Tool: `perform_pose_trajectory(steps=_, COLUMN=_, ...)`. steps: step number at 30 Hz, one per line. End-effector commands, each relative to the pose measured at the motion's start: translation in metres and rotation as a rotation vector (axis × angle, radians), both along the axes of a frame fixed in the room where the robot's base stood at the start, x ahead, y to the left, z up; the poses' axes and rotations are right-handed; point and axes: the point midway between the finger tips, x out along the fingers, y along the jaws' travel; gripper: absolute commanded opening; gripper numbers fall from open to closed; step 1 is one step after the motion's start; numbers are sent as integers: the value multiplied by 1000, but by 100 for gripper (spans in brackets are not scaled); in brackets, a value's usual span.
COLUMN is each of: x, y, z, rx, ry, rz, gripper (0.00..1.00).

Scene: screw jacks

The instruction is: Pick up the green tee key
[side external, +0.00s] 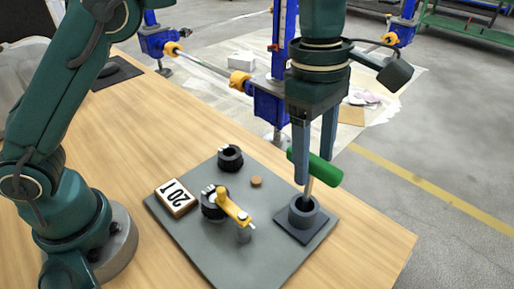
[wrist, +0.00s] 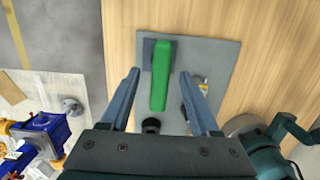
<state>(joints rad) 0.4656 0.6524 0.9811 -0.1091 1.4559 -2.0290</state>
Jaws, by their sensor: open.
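The green tee key (side external: 332,173) stands upright, its metal shaft going down into a dark round holder (side external: 303,215) on a square base. Its green bar handle lies level across the top. In the wrist view the handle (wrist: 161,78) runs lengthwise between my two fingers. My gripper (side external: 314,169) is open and points down, with its fingertips at about handle height. In the wrist view a gap shows on each side between the handle and the fingers of my gripper (wrist: 160,73). The shaft is hidden under the handle there.
The holder stands on a grey plate (side external: 218,262) on a wooden table (side external: 120,150).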

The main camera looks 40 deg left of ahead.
Motion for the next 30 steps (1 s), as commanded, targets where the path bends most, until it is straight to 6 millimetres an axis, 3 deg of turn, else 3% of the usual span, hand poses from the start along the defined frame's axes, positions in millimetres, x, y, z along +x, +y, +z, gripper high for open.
perform_pose_trajectory(steps=9, x=-1, y=-4, z=-34, rx=1, ry=2, rz=-3, gripper=62)
perform_pose_trajectory(steps=20, x=0, y=-5, z=-41, rx=-1, ry=-2, rz=-4, gripper=62)
perform_pose_trajectory(steps=22, x=0, y=-5, z=-41, rx=-1, ry=-2, rz=-4, gripper=43)
perform_pose_trajectory(steps=25, x=0, y=-5, z=-41, rx=-1, ry=-2, rz=-4, gripper=5)
perform_pose_trajectory(steps=26, x=0, y=-5, z=-41, rx=-1, ry=-2, rz=-4, gripper=0)
perform_pose_trajectory(steps=30, x=0, y=-4, z=-41, rx=-1, ry=-2, rz=-3, gripper=0)
